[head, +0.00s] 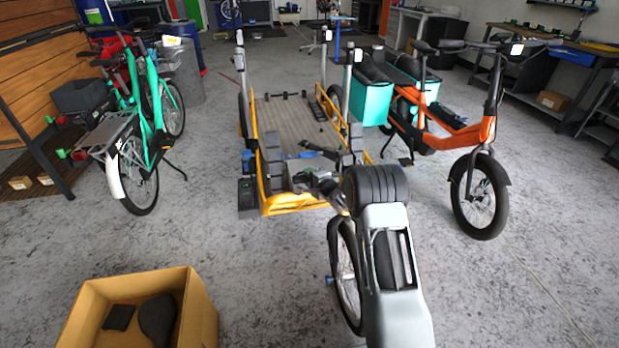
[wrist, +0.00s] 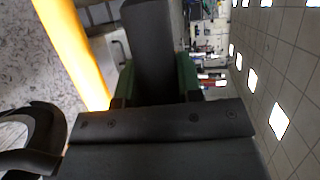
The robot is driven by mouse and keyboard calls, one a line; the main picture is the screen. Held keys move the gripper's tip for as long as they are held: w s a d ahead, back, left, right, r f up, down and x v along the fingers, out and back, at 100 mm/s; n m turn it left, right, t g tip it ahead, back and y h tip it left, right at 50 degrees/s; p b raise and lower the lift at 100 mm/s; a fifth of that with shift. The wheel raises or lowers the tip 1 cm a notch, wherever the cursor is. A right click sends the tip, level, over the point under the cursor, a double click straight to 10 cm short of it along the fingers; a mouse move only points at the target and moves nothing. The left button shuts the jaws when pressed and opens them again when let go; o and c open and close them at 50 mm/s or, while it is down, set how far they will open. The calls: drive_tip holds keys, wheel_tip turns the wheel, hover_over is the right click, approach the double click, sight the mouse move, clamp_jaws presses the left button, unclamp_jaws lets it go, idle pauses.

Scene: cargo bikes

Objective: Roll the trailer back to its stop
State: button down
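The trailer (head: 300,122) stands in the middle of the head view, with a flat grey-brown bed, a yellow frame and upright posts. Its near yellow edge faces me, with black blocks (head: 272,165) at that end. My gripper (head: 305,178) is at this near end, and my arm hides part of it. In the wrist view, my gripper's green-padded fingers (wrist: 156,85) lie against both sides of a black bar (wrist: 153,40), and it appears shut on it. The yellow trailer frame (wrist: 72,45) runs beside the bar. I cannot make out the stop.
A green bike (head: 135,110) stands left and an orange cargo bike (head: 450,130) with teal bags stands close on the right. An open cardboard box (head: 200,310) is at the near left. A spoked wheel (head: 347,270) stands beside my arm. Floor behind the trailer (head: 290,60) looks clear.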

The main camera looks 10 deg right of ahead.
drive_tip(key=c, duration=0.8)
unclamp_jaws()
drive_tip(key=p+v, duration=0.1)
drive_tip(key=v, duration=1.2)
drive_tip(key=shift+s+d+r+p, duration=0.1)
drive_tip(key=shift+s+d+p, duration=0.05)
drive_tip(key=shift+s+p, duration=0.2)
